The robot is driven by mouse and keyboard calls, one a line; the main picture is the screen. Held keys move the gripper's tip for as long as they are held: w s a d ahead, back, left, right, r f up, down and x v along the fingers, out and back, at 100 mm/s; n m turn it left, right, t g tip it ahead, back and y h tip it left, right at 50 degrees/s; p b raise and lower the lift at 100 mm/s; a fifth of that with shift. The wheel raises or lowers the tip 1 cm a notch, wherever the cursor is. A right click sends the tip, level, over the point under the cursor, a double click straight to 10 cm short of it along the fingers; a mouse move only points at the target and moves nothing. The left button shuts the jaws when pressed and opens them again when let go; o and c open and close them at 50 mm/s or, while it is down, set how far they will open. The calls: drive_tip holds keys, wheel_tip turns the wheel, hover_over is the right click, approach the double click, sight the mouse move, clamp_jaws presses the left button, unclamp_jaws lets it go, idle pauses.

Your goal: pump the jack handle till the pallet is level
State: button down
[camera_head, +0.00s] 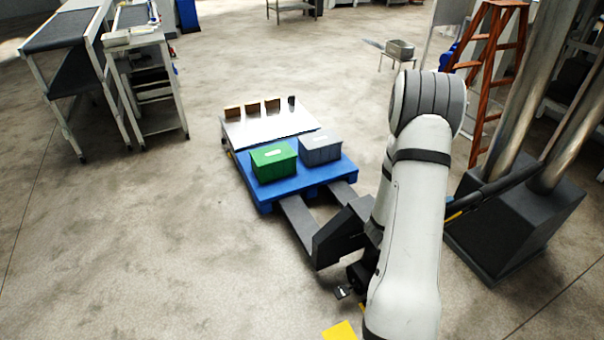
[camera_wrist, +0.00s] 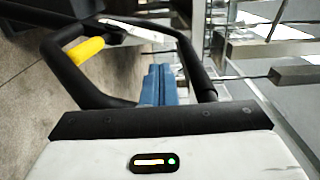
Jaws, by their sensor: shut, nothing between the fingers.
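The blue pallet (camera_head: 310,180) carries a green crate (camera_head: 273,162) and a grey crate (camera_head: 320,150). The dark pallet jack (camera_head: 340,237) has its forks running toward the pallet's near side. Its black handle (camera_head: 490,192) shows partly beside my arm, which hides the rest. In the wrist view the black handle loop (camera_wrist: 62,68) has a yellow grip (camera_wrist: 86,50). My gripper (camera_wrist: 158,82) is shut and empty, its blue fingers seen between the loop's sides. I cannot tell whether they touch it. Whether the pallet is level is not clear.
A pale flat surface with small brown blocks (camera_head: 252,108) lies beyond the crates. A dark-based machine with metal columns (camera_head: 515,215) stands close on the right, near an orange ladder (camera_head: 490,80). A shelved cart (camera_head: 150,90) stands left. Floor left of the pallet is clear.

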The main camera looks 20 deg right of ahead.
drive_tip(key=w+a+r, duration=0.1)
drive_tip(key=w+a, duration=0.1)
drive_tip(key=w, duration=0.8)
drive_tip(key=w+a+r, duration=0.1)
drive_tip(key=w+r, duration=0.1)
drive_tip(key=w, duration=0.8)
drive_tip(key=w+a+r, duration=0.1)
drive_tip(key=w+a, duration=0.1)
drive_tip(key=w, duration=0.9)
drive_tip(key=shift+a+r, duration=0.3)
drive_tip(key=shift+r, duration=0.1)
drive_tip(key=s, duration=0.3)
drive_tip(key=s+d, duration=0.1)
drive_tip(key=s, duration=0.1)
drive_tip(key=shift+s, duration=0.4)
